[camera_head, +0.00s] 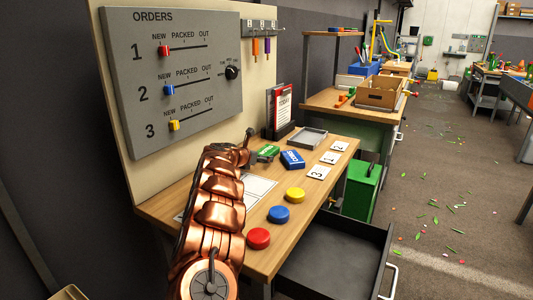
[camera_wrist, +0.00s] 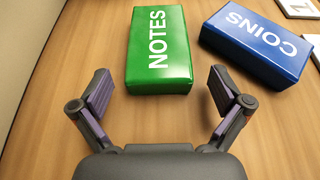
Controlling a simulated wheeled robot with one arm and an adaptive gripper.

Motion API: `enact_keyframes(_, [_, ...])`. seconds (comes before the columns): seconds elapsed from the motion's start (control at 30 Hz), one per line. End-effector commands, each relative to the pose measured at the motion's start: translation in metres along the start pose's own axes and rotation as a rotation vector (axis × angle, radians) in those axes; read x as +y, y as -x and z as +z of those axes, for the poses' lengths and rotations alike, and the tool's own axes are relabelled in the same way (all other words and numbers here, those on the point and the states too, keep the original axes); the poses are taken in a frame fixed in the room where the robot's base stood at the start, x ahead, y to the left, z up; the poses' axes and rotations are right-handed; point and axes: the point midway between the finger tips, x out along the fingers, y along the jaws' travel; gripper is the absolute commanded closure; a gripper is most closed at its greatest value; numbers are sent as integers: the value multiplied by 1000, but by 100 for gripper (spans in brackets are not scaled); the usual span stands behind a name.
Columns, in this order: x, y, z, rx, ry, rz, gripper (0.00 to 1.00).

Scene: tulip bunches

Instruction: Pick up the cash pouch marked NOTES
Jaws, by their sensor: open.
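The green cash pouch marked NOTES (camera_wrist: 159,50) lies flat on the wooden table, in the upper middle of the wrist view. In the head view the green pouch (camera_head: 268,150) is partly hidden by the end of my arm. My gripper (camera_wrist: 158,90) is open and empty, its two fingers spread just short of the pouch's near end, one toward each side. The blue pouch marked COINS (camera_wrist: 256,43) lies close to the right of the green one. It also shows in the head view (camera_head: 292,160).
Red, blue and yellow buttons (camera_head: 279,214) line the table's near edge. An orders board (camera_head: 178,80) stands behind the table. A dark drawer (camera_head: 345,255) is open below.

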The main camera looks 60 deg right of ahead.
Motion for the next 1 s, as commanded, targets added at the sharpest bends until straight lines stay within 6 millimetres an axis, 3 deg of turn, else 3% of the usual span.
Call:
enact_keyframes(0.5, [1,-12,0,-1,-1,3,0])
enact_keyframes(1.0, [1,-12,0,0,0,3,51])
